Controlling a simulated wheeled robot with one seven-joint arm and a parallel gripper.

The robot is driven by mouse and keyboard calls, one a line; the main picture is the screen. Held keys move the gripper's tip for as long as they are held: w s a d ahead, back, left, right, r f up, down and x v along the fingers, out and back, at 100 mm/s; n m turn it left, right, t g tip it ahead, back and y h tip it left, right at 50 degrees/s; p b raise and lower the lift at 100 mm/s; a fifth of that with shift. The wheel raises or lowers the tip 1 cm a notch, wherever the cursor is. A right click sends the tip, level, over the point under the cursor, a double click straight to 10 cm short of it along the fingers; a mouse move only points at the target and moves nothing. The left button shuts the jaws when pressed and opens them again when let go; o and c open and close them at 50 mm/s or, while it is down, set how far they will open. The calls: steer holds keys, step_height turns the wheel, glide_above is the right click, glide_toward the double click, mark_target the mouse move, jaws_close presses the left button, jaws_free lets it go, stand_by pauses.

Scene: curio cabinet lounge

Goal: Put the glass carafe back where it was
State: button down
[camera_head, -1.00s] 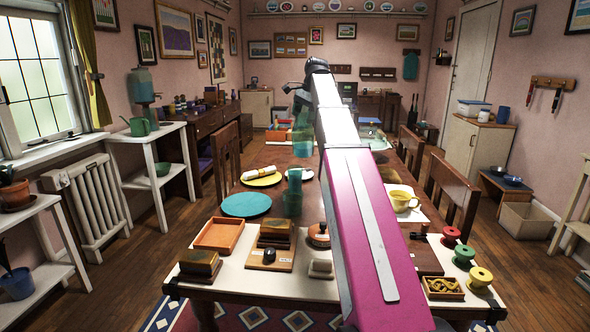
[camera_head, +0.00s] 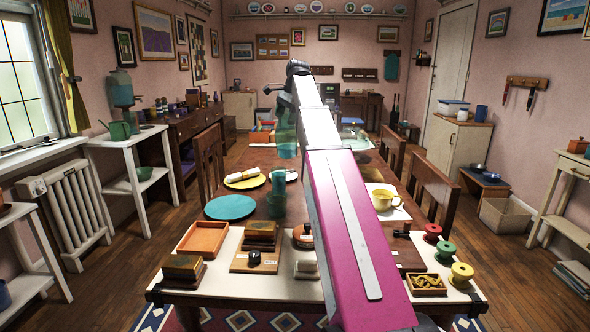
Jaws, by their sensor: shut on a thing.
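A blue-green see-through glass vessel, which I take for the glass carafe (camera_head: 287,138), hangs upright below my gripper (camera_head: 284,103), above the long wooden table (camera_head: 330,182). My gripper is shut on its top; the fingers are small and dark, and their exact hold is hard to see. Another teal glass piece (camera_head: 277,192) stands on the table in front of it, beside a teal plate (camera_head: 231,207). My pink and white arm hides part of the table's middle.
A yellow plate (camera_head: 244,181) with a rolled napkin and a yellow cup (camera_head: 384,199) stand on the table. An orange tray (camera_head: 203,239), dark boxes and several spools (camera_head: 445,252) fill the near end. Chairs line both sides.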

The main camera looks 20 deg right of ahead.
steer(key=w+d+f+m+t, duration=0.1)
steer(key=w+d+f+m, duration=0.1)
steer(key=w+m, duration=0.6)
steer(key=w+d+f+m+h, duration=0.1)
steer(key=w+d+f+m, duration=0.15)
steer(key=w, duration=0.95)
steer(key=w+d+f+m+t, duration=0.1)
steer(key=w+f+m, duration=0.1)
steer(key=w+m, duration=0.65)
steer(key=w+d+f+n, duration=0.1)
steer(key=w+d+f, duration=0.4)
steer(key=d+f, duration=0.5)
steer(key=shift+w+d+f+n, duration=0.25)
steer(key=shift+d+f+n, duration=0.15)
steer(key=shift+d, duration=0.1)
steer(key=shift+f, duration=0.15)
steer(key=shift+c, duration=0.4)
jaws_free()
steer(key=v, duration=1.2)
steer(key=shift+s, duration=0.2)
